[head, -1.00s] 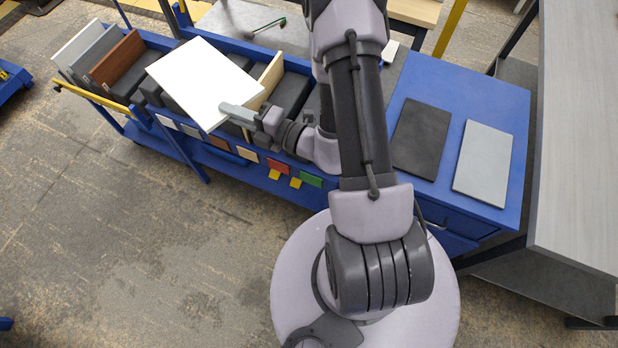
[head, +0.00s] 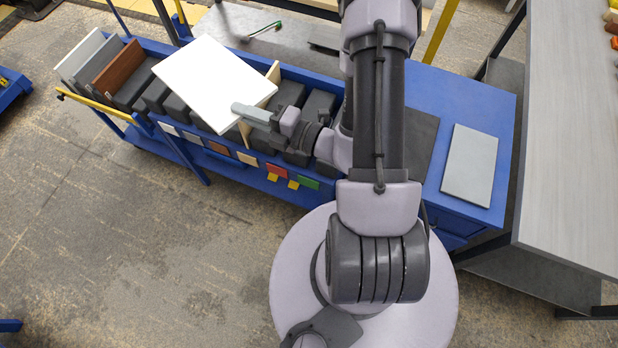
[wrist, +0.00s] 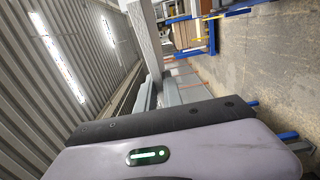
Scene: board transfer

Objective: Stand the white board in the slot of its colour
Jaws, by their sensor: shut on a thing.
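The white board (head: 208,78) is in my gripper (head: 248,112), which is shut on its lower right edge in the head view. The board is tilted, its broad face towards the camera, above the blue slotted rack (head: 176,121). It hides part of the slots behind it. A row of coloured labels runs along the rack's front, with a white label (head: 168,128) at the left end. I cannot tell whether the board touches the rack.
Pale, grey and brown (head: 118,64) boards stand at the rack's left end. A cream board (head: 273,73) stands behind the held board's right corner. A grey plate (head: 470,165) lies on the blue top at right. A grey table (head: 570,150) stands far right.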

